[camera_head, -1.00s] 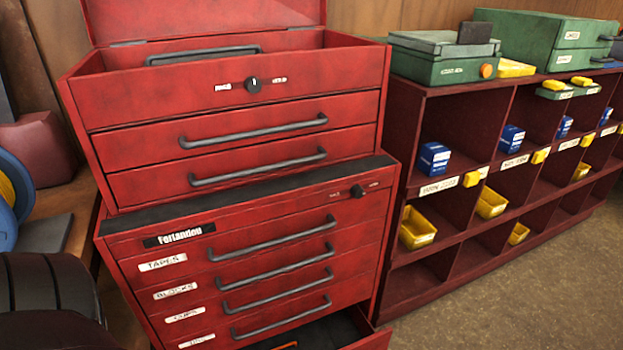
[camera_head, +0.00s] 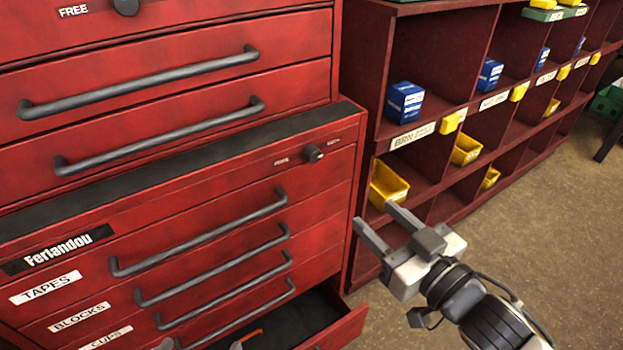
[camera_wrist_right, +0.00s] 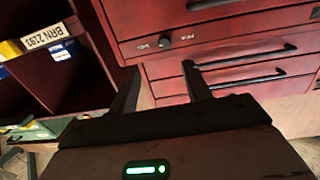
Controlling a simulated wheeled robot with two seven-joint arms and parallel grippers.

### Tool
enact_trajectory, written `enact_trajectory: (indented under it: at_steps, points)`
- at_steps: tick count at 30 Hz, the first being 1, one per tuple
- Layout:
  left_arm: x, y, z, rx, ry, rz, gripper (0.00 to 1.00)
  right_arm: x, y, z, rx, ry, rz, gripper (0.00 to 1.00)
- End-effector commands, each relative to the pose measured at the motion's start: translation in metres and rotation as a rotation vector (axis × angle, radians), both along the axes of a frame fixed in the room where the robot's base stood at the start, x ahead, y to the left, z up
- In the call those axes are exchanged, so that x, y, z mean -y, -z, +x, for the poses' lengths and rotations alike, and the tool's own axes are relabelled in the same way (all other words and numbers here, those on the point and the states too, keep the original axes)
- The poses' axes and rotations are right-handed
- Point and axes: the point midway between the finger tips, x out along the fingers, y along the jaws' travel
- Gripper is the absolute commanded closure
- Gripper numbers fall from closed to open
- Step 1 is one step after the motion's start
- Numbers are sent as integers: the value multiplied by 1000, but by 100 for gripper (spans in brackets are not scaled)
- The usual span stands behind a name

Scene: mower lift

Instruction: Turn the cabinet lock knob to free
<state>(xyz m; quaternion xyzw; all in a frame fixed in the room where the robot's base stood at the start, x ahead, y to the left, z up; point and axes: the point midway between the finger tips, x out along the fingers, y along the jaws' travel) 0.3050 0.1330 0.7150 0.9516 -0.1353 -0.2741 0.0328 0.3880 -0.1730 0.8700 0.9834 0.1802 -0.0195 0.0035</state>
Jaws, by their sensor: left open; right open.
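The red cabinet has two dark lock knobs. The lower knob (camera_head: 313,152) sits between two small labels near the top right of the lower chest; its pointing is too small to tell. The upper knob (camera_head: 125,5) is at the top edge, with a FREE label to its left. My right gripper (camera_head: 378,222) is open and empty, below and right of the lower knob, apart from it. The right wrist view shows a knob (camera_wrist_right: 165,42) beyond and between the open fingers. My left gripper (camera_head: 201,345) barely shows at the bottom edge, its fingertips apart.
The bottom drawer (camera_head: 340,325) stands open, with something orange (camera_head: 252,335) inside. Long bar handles (camera_head: 200,235) stick out below the lower knob. A dark red shelf (camera_head: 440,115) with yellow bins (camera_head: 388,185) and blue boxes (camera_head: 404,102) stands right.

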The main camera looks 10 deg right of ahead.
Motion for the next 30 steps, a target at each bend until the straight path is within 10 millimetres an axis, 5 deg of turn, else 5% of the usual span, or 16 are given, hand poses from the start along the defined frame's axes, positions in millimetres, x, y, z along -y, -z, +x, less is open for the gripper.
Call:
enact_trajectory:
  at_steps: [8,24,30]
  points:
    - [1,-1,0,2,-2,-11,0,-13,-15,24,44,-28,16,52]
    - [0,-1,-1,-8,-4,-10,0,-53,-13,124,41,-27,14,52]
    - [0,0,-1,-9,-4,-9,0,-62,-12,144,38,-28,15,52]
